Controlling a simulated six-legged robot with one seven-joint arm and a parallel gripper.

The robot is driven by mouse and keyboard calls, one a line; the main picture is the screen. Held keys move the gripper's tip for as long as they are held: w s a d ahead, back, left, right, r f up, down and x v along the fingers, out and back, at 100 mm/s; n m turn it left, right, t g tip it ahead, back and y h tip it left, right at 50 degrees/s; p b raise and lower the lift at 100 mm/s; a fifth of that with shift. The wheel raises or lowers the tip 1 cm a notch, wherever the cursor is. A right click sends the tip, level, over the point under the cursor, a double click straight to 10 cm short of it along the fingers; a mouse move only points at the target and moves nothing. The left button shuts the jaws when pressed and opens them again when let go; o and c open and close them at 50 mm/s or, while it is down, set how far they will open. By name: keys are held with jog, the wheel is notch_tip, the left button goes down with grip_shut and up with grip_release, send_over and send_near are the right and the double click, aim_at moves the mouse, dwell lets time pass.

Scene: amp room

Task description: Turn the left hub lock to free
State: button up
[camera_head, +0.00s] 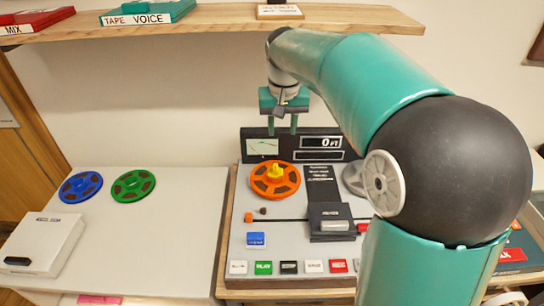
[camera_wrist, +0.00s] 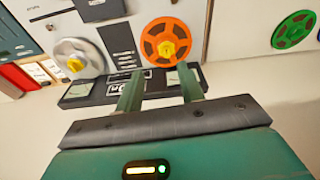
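The left hub lock is a yellow knob (camera_head: 273,172) at the centre of the orange reel (camera_head: 274,187), on the left of the tape deck. The wrist view is turned round and shows the yellow knob (camera_wrist: 167,49) on the orange reel (camera_wrist: 153,33) ahead of the fingers. My gripper (camera_head: 282,126) is above and behind the reel, near the meter panel (camera_head: 316,143). Its two fingers (camera_wrist: 160,90) are apart with nothing between them, so it is open and not touching the knob. The knob's exact turn angle is too small to tell.
A silver reel (camera_wrist: 85,48) with another yellow hub sits on the deck's other side, partly behind my arm in the head view. Blue (camera_head: 81,186) and green (camera_head: 133,184) reels lie left on the white table (camera_head: 175,245). A wooden shelf (camera_head: 220,22) hangs above.

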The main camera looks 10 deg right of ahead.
jog(key=g, duration=0.2)
send_over(275, 166)
notch_tip(275, 166, down, 9)
jog(key=shift+m, duration=0.4)
notch_tip(275, 166, down, 13)
jog(key=shift+f, duration=0.15)
grip_shut()
